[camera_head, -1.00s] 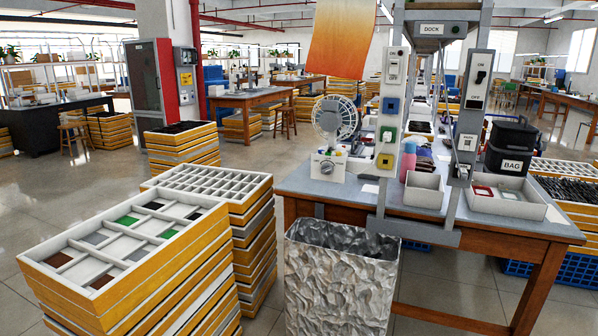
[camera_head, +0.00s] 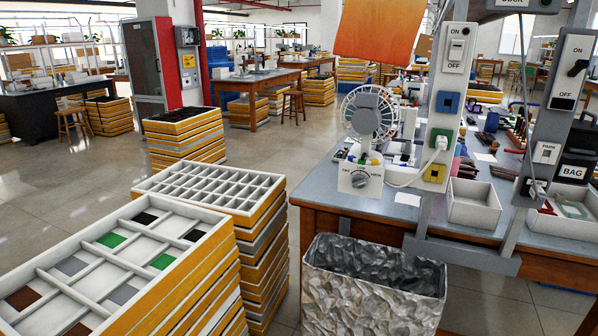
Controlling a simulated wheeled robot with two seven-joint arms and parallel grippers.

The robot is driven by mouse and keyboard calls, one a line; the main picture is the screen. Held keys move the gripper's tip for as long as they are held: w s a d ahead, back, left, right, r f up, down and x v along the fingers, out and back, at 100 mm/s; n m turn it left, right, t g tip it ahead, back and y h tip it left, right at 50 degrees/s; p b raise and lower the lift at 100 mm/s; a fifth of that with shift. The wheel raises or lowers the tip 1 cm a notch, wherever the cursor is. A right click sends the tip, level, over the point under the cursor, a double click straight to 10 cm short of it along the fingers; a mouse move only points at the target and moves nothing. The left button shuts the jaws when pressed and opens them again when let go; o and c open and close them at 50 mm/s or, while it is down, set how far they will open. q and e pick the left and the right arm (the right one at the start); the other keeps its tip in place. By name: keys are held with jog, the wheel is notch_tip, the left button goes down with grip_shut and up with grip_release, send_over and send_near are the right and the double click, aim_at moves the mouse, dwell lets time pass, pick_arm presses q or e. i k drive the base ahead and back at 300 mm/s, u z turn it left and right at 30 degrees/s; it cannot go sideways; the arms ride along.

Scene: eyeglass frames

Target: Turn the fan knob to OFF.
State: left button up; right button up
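The fan (camera_head: 369,120) stands at the near left corner of the workbench, with a round wire guard on a white base box (camera_head: 346,181). The fan knob (camera_head: 360,179) is a grey dial on the front face of that base. Small dark lettering runs above the knob, too small to read fully, so I cannot tell which mark the knob points to. Neither of my grippers shows in the head view.
The grey workbench (camera_head: 321,187) has a grey post (camera_head: 447,95) with an ON/OFF switch and sockets right of the fan. A crinkled silver bin (camera_head: 373,287) stands in front. Stacked yellow-sided trays (camera_head: 215,192) are at left. Open floor (camera_head: 65,190) lies further left.

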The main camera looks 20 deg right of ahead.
aim_at(359, 181)
jog(key=z, duration=0.3)
jog(key=i, duration=1.1)
jog(key=z, duration=0.65)
